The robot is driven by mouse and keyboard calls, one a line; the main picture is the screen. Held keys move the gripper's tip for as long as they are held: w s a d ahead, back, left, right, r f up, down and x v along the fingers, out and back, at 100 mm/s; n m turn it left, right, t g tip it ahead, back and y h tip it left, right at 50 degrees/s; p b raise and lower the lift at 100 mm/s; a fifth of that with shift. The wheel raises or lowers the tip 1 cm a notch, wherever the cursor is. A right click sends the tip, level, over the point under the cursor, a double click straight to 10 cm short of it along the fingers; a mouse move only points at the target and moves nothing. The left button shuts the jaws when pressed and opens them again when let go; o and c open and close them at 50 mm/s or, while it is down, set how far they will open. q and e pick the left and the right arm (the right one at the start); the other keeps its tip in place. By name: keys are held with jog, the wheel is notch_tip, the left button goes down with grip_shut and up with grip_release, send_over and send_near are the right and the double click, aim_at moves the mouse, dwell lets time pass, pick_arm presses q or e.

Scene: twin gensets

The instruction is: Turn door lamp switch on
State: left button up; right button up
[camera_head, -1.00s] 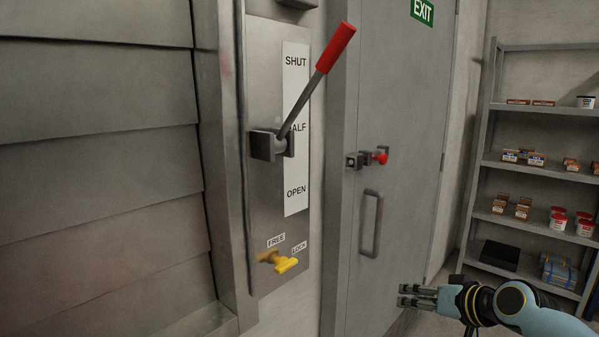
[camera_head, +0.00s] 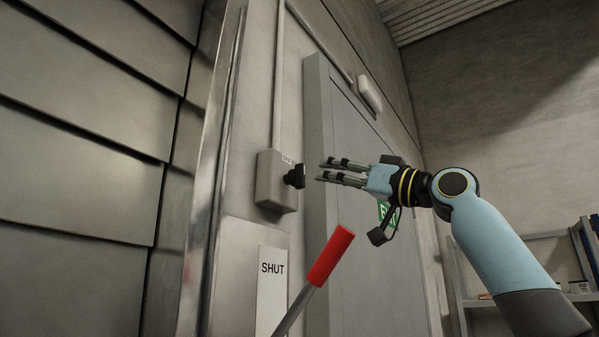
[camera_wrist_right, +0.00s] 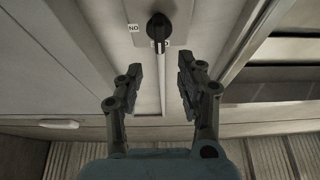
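The lamp switch is a grey box (camera_head: 277,182) on the wall beside the door, with a black rotary knob (camera_head: 294,177) on its front and a small label above it. In the right wrist view the knob (camera_wrist_right: 160,28) lies ahead, beyond the fingertips, with an "ON" label beside it. My right gripper (camera_head: 326,170) is open and empty, a short way right of the knob, its fingers pointing at it. In the wrist view the gripper's fingers (camera_wrist_right: 160,78) stand apart on both sides of the knob's line, not touching it. My left gripper is not in view.
A red-handled lever (camera_head: 331,256) rises below the switch, beside a plate marked "SHUT" (camera_head: 272,290). A conduit (camera_head: 279,75) runs up from the box. The grey door (camera_head: 365,240) is behind my right arm, with a lamp (camera_head: 369,93) above. Shelving (camera_head: 545,248) stands at right.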

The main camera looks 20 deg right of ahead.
aim_at(304, 170)
jog(key=p+x, duration=0.3)
jog(key=x, duration=0.5)
jog(key=shift+w+a, duration=0.35)
jog(key=shift+w, duration=0.1)
jog(key=shift+s, duration=0.1)
jog(key=shift+c, duration=0.3)
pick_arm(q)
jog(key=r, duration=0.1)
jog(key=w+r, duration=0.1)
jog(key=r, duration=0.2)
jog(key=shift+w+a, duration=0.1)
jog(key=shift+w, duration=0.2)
pick_arm(e)
grip_shut()
